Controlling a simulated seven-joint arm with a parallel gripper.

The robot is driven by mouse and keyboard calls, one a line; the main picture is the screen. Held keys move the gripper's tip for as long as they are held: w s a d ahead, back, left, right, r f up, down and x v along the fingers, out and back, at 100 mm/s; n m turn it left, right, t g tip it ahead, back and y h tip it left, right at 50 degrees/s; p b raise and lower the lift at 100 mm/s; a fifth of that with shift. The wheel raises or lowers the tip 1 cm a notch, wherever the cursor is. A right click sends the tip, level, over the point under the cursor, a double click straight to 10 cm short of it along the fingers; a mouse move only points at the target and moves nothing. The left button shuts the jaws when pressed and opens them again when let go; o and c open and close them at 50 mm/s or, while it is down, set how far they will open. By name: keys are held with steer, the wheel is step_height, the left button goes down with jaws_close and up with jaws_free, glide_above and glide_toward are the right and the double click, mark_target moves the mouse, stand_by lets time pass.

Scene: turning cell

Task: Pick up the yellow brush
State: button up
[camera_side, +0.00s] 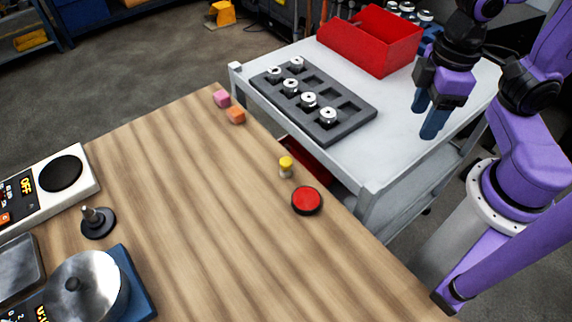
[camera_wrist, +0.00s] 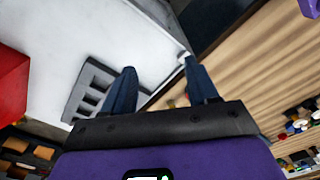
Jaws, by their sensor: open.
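The yellow brush (camera_side: 286,163) stands upright on the wooden table near its right edge, with a yellow top and a paler lower part. It is just behind and left of a round red disc. My gripper (camera_side: 427,115) is open and empty, above the grey cart to the right, well apart from the brush. In the wrist view my gripper (camera_wrist: 159,67) shows two dark blue fingers spread apart with nothing between them. I cannot make out the brush clearly in the wrist view.
The red disc (camera_side: 307,201) sits at the table's right edge. Pink (camera_side: 222,98) and orange (camera_side: 236,116) blocks lie at the far corner. The cart holds a dark tray (camera_side: 350,122) with several metal parts and a red bin (camera_side: 372,45). The middle of the table is clear.

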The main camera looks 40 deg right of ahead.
steer(key=w+a+r+m, duration=0.1)
steer(key=w+a+m, duration=0.85)
steer(key=m, duration=1.55)
glide_above(286, 161)
steer(key=w, duration=0.1)
steer(key=shift+m, duration=0.3)
steer(key=f, duration=1.1)
steer(key=shift+d+f, duration=0.25)
steer(key=shift+d, duration=0.05)
steer(key=shift+s+a+f, duration=0.1)
steer(key=shift+s+f, duration=0.05)
steer(key=shift+f, duration=0.75)
steer(key=shift+s+a+f, duration=0.1)
steer(key=shift+s+f, duration=0.05)
steer(key=shift+f, duration=0.8)
steer(key=shift+s+a+f, duration=0.1)
steer(key=shift+s+f, duration=0.05)
steer(key=shift+f, duration=0.75)
jaws_close()
